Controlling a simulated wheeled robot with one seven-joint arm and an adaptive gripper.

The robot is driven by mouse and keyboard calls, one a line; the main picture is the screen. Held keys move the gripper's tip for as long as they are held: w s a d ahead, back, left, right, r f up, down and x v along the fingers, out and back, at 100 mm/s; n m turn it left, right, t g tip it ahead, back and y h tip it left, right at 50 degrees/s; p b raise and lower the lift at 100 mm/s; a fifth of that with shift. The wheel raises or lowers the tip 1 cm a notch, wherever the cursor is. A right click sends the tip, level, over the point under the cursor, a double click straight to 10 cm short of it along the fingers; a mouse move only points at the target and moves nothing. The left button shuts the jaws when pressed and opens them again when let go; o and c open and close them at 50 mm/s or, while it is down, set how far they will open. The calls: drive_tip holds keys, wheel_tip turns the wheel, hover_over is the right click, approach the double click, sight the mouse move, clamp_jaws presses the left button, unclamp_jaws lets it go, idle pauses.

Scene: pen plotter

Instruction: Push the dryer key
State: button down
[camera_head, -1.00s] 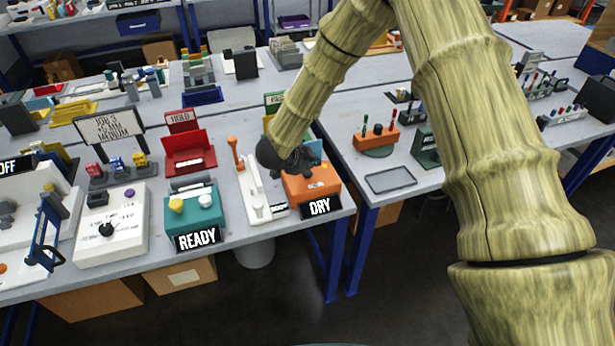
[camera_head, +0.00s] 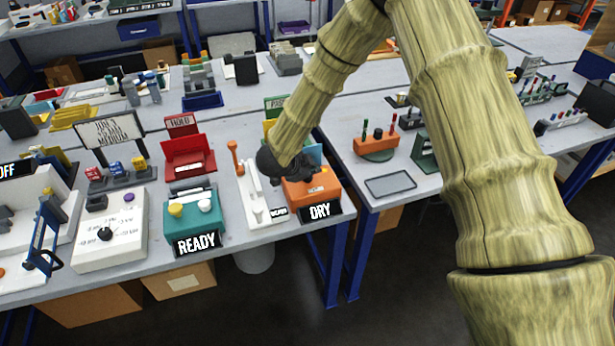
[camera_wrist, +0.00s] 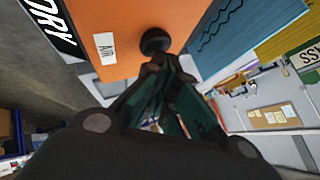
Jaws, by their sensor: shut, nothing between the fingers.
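The dryer is an orange box (camera_head: 304,195) with a black "DRY" sign (camera_head: 320,210) at its front, near the table's front edge. In the wrist view its orange face (camera_wrist: 125,30) carries a white "AIR" label (camera_wrist: 105,48) and a round dark key (camera_wrist: 155,40). My gripper (camera_head: 300,176) is over the top of the dryer and hides part of it in the head view. In the wrist view my gripper (camera_wrist: 157,66) is shut and empty, its tips right at the key. I cannot tell whether they touch it.
Left of the dryer stands a white lever unit (camera_head: 254,195) with an orange handle, then a teal "READY" box (camera_head: 194,215). Blue and yellow panels stand behind the dryer. A grey tray (camera_head: 390,185) lies on the table to the right.

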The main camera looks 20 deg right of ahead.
drive_tip(key=shift+f, duration=0.15)
idle(0.5)
drive_tip(key=shift+f, duration=0.3)
drive_tip(key=shift+r, duration=0.15)
drive_tip(key=shift+r+p, duration=0.25)
drive_tip(key=shift+p, duration=0.1)
idle(0.4)
drive_tip(key=shift+r+p, duration=2.1)
drive_tip(key=shift+r, duration=0.95)
